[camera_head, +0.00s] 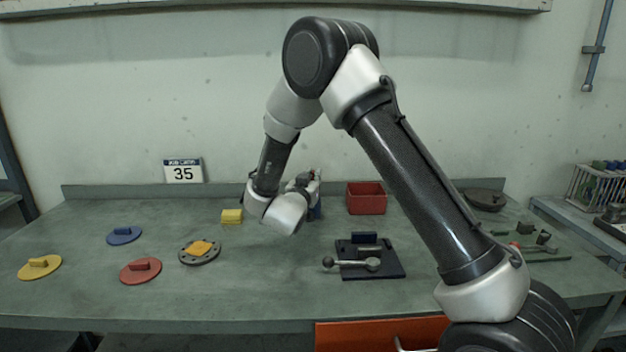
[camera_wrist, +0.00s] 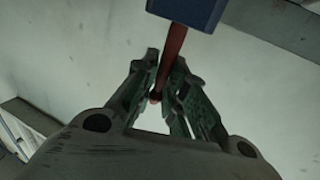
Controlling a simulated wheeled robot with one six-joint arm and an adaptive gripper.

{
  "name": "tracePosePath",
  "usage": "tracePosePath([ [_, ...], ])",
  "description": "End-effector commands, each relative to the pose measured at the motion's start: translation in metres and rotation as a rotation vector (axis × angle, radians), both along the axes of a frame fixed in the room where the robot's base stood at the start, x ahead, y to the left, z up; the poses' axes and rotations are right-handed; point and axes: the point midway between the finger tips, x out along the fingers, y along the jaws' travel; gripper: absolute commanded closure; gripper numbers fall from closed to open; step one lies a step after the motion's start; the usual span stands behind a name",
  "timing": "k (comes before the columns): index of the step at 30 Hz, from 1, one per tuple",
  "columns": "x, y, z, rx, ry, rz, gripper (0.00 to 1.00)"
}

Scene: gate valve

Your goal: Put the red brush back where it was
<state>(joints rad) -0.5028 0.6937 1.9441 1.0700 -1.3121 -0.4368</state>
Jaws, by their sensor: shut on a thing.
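In the wrist view my gripper (camera_wrist: 165,85) is shut on a thin reddish-brown handle (camera_wrist: 173,48), which I take to be the red brush. The handle's end shows between the fingertips, and its other end runs up to a blue block-like thing (camera_wrist: 190,8) at the top edge. I cannot tell whether the handle is in, on or behind that blue thing. The brush's bristles are not seen. In the head view my gripper (camera_head: 307,182) is near the back of the bench, beside a blue upright thing (camera_head: 317,209) mostly hidden by my wrist. The brush cannot be made out there.
A red bin (camera_head: 366,197) stands right of my gripper, and a yellow block (camera_head: 232,216) left of it. A dark plate with a lever (camera_head: 370,262) lies in front. Coloured discs lie at left, including a red one (camera_head: 141,270). The bench's front middle (camera_head: 265,295) is clear.

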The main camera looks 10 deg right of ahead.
Motion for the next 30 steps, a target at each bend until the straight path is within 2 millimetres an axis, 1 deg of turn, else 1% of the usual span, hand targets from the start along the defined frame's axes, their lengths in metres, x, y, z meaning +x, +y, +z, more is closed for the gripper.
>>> tracePosePath([
  [2,0.0,0.0,-0.003,-0.001,0.0,0.0,1.0],
  [3,0.0,0.0,-0.002,0.0,0.0,0.0,0.82],
  [6,0.0,0.0,-0.002,0.0,0.0,0.0,0.66],
  [15,0.0,0.0,-0.003,-0.001,0.0,0.0,0.66],
  [17,-0.003,0.002,-0.003,-0.001,0.0,0.001,0.66],
  [20,-0.015,0.009,-0.004,-0.001,0.002,0.002,0.66],
  [27,-0.054,0.027,-0.005,-0.001,0.0,0.002,0.66],
  [30,-0.064,0.032,-0.005,-0.001,0.0,0.002,0.66],
])
